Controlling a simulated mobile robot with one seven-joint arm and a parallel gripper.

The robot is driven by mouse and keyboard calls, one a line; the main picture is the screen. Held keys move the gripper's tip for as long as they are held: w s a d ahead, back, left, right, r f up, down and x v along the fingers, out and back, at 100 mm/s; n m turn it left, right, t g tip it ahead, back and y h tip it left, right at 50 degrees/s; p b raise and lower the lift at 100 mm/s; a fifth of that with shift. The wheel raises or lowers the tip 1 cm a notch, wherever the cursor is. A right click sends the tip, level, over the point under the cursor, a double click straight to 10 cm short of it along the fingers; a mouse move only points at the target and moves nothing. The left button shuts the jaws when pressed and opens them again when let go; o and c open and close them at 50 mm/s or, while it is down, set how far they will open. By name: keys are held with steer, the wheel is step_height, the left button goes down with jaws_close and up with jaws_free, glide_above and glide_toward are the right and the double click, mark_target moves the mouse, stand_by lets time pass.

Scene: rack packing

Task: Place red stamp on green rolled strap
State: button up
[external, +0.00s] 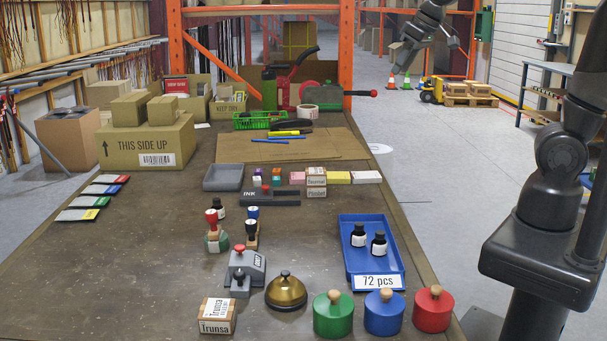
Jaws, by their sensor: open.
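The red stamp (212,216), with a round red top, is upright left of the middle of the table. A small green rounded thing (217,242), which may be the green rolled strap, shows right at its lower end. I cannot tell whether the stamp rests on it or stands behind it. My gripper (402,60) is high at the upper right, beyond the table's right edge and far from the stamp. It is open, with nothing seen in it.
Dark-handled stamps (252,230) and a small bottle stand close beside the red stamp. A grey stamping device (244,272), brass bell (286,291) and blue tray (345,262) with bottles are nearby. Green, blue and red pots line the front. The table's left part is mostly clear.

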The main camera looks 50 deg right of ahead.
steer(key=s+d+f+m, duration=0.1)
steer(key=s+d+f, duration=0.1)
steer(key=s+d, duration=0.3)
steer(key=s+d+f+m+h, duration=0.1)
steer(key=s+d, duration=0.4)
steer(key=s, duration=0.5)
steer(key=shift+s+f, duration=0.15)
steer(key=shift+f, duration=0.45)
